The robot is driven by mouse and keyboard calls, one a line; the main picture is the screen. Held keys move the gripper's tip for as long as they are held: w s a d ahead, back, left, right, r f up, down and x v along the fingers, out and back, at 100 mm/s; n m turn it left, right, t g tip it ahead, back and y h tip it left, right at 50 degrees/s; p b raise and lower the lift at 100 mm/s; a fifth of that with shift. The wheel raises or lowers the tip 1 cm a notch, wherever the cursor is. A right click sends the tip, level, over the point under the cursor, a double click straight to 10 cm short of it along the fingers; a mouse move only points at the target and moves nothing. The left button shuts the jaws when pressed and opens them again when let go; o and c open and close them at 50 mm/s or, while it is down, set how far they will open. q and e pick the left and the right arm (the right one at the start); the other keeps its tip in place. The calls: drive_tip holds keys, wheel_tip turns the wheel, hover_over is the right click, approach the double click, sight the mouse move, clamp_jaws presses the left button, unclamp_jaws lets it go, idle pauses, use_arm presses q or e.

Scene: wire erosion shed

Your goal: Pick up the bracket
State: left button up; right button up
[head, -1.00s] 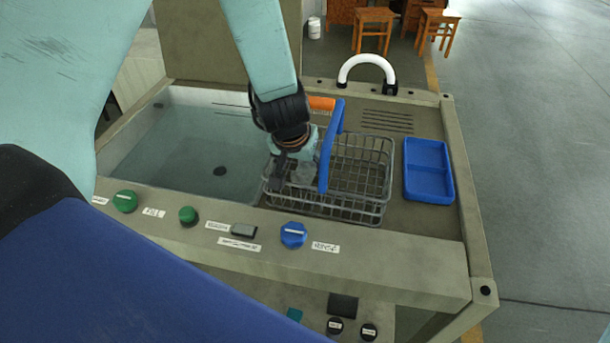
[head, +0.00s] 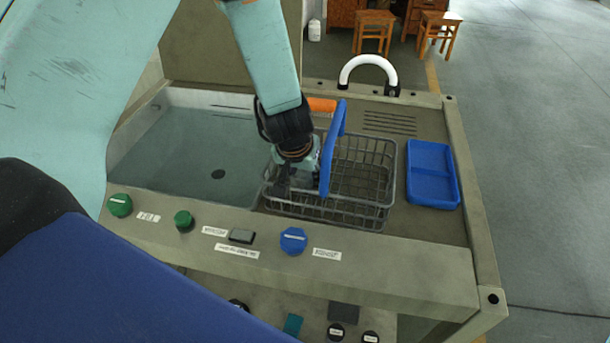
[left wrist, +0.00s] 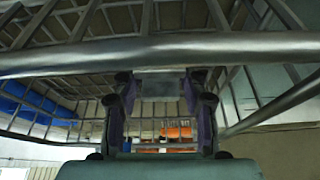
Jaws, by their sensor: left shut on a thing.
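My left gripper (head: 283,187) reaches down into the left part of the grey wire basket (head: 360,213). In the left wrist view its two dark fingers (left wrist: 160,100) stand either side of a flat grey metal piece, which I take for the bracket (left wrist: 160,86), and are shut on it. A basket rim bar crosses the picture close in front. In the head view the bracket is mostly hidden by the gripper, and I cannot tell whether it still touches the basket floor. My right gripper is not in view.
A water-filled tank (head: 185,150) lies left, an empty blue tray (head: 432,190) right. A control panel with knobs (head: 293,240) runs along the front.

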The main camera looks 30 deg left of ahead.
use_arm(q)
drive_tip(key=shift+s+d+r, duration=0.1)
drive_tip(key=shift+s+r, duration=0.1)
drive_tip(key=shift+r, duration=0.05)
drive_tip(key=shift+c, duration=2.2)
drive_tip(key=shift+w+f, duration=0.2)
drive_tip(key=shift+w, duration=0.15)
clamp_jaws()
drive_tip(key=shift+s+r, duration=0.15)
drive_tip(key=shift+r, duration=0.05)
drive_tip(key=shift+s+r+p, duration=0.1)
drive_tip(key=shift+r+p, duration=0.25)
wheel_tip(320, 180, up, 17)
drive_tip(key=p, duration=1.5)
drive_tip(key=shift+p, duration=0.35)
